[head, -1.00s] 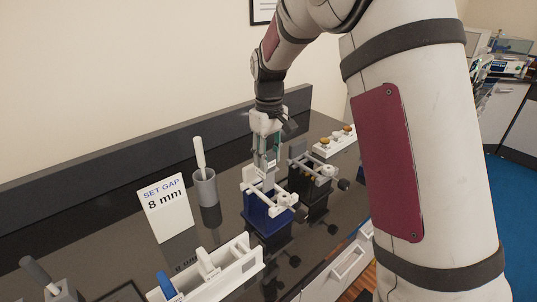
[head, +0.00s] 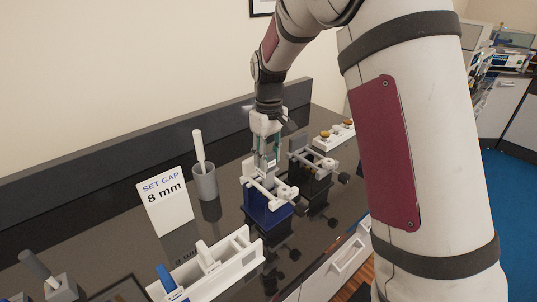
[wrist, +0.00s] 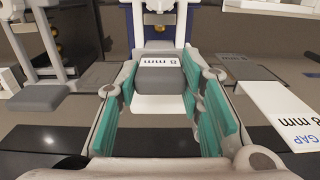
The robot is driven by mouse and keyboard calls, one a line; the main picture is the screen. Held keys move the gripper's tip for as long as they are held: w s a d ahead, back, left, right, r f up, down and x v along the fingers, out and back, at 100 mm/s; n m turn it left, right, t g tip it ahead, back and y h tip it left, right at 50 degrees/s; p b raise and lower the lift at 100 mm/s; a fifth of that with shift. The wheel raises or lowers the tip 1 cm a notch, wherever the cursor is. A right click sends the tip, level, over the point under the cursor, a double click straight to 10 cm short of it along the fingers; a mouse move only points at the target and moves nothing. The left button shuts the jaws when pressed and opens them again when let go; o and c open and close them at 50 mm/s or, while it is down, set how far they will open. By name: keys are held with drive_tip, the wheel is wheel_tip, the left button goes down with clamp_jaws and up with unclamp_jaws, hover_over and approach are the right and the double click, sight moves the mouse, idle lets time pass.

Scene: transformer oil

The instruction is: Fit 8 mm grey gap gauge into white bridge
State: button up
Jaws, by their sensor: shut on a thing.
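The grey gap gauge (wrist: 158,78) with an "8 mm" label sits between my gripper's fingertips in the wrist view. My gripper (wrist: 160,88) has teal pads and is shut on it. In the head view my gripper (head: 266,162) points down at the white bridge (head: 266,190) on the dark blue base (head: 268,213). The bridge (wrist: 160,18) also shows beyond the gauge at the top of the wrist view. The gauge is largely hidden in the head view, and I cannot tell whether it touches the bridge.
A black test fixture (head: 308,178) stands close on the right. A "SET GAP 8 mm" sign (head: 164,205) and a grey cup (head: 204,182) with a white-handled tool stand left. A white rack (head: 222,268) holding white and blue handled pieces is in front. A white button box (head: 335,138) is behind.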

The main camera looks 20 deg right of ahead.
sight(269, 166)
drive_tip(key=shift+f+b, duration=0.4)
drive_tip(key=shift+f, duration=1.55)
drive_tip(key=o, duration=1.3)
drive_tip(key=shift+r, duration=0.15)
wheel_tip(269, 166, up, 11)
drive_tip(key=shift+f, duration=0.1)
drive_tip(key=shift+r, duration=0.5)
